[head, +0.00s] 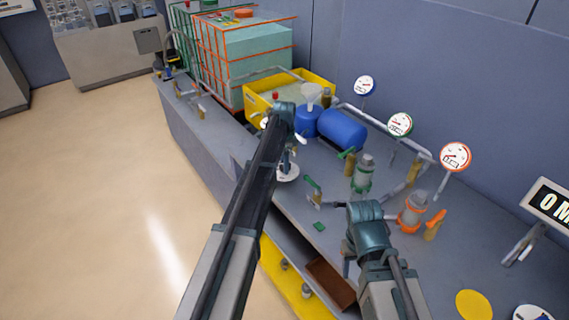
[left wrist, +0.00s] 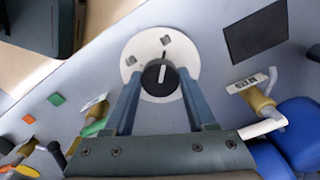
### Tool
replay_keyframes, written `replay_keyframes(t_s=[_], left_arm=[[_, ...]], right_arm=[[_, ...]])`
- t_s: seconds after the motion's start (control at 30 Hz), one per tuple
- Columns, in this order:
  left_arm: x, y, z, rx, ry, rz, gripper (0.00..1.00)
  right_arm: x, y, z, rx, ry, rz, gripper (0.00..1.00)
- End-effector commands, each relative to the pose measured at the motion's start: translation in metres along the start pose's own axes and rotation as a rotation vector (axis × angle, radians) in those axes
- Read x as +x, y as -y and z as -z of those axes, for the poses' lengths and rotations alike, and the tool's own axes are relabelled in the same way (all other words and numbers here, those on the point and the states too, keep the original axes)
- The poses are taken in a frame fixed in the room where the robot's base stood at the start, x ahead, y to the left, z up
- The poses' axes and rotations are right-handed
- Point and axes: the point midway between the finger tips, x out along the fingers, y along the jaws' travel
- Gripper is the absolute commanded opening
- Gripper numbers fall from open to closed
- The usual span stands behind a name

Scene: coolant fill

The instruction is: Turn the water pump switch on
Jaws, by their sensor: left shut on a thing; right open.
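The water pump switch appears to be the round black knob (left wrist: 157,77) with a white pointer line, on a white disc (left wrist: 134,50) with two small grey marks. In the left wrist view the pointer line points up, between the two marks. My left gripper (left wrist: 158,79) has a finger on each side of the knob and is shut on it. In the head view the disc (head: 288,176) lies on the grey bench, with my left gripper (head: 287,158) over it, largely hiding the knob. My right gripper (head: 348,266) is open at the bench's front edge, partly hidden by its arm.
A blue tank (head: 342,130), a yellow tray (head: 318,80) and a green-banded pump (head: 363,174) stand behind. An orange-banded pump (head: 411,213) is beside my right arm. Gauges line the wall. A valve with a brass body (left wrist: 262,104) is close right of the disc.

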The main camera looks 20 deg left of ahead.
Motion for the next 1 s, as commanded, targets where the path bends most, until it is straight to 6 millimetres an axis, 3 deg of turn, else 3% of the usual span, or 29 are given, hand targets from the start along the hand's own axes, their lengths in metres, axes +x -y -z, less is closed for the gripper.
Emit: replay_keyframes(t_s=[0.23,0.27,0.4,0.77,1.0], left_arm=[[0.0,0.0,0.0,0.003,0.0,0.0,0.01],[0.0,0.0,0.0,0.003,0.0,0.0,0.6],[0.0,0.0,0.0,0.002,0.0,0.0,0.85],[-0.001,0.0,0.0,0.001,0.0,0.0,0.86],[-0.016,0.0,0.0,0.001,0.0,0.0,0.86]], right_arm=[[0.0,0.0,0.0,0.0,0.0,0.0,0.53],[0.0,0.0,0.0,0.0,0.0,0.0,0.53],[0.0,0.0,0.0,0.0,0.0,0.0,0.53],[-0.001,0.0,0.0,0.0,0.0,0.0,0.53],[-0.016,-0.002,-0.001,0.0,0.0,0.0,0.53]])
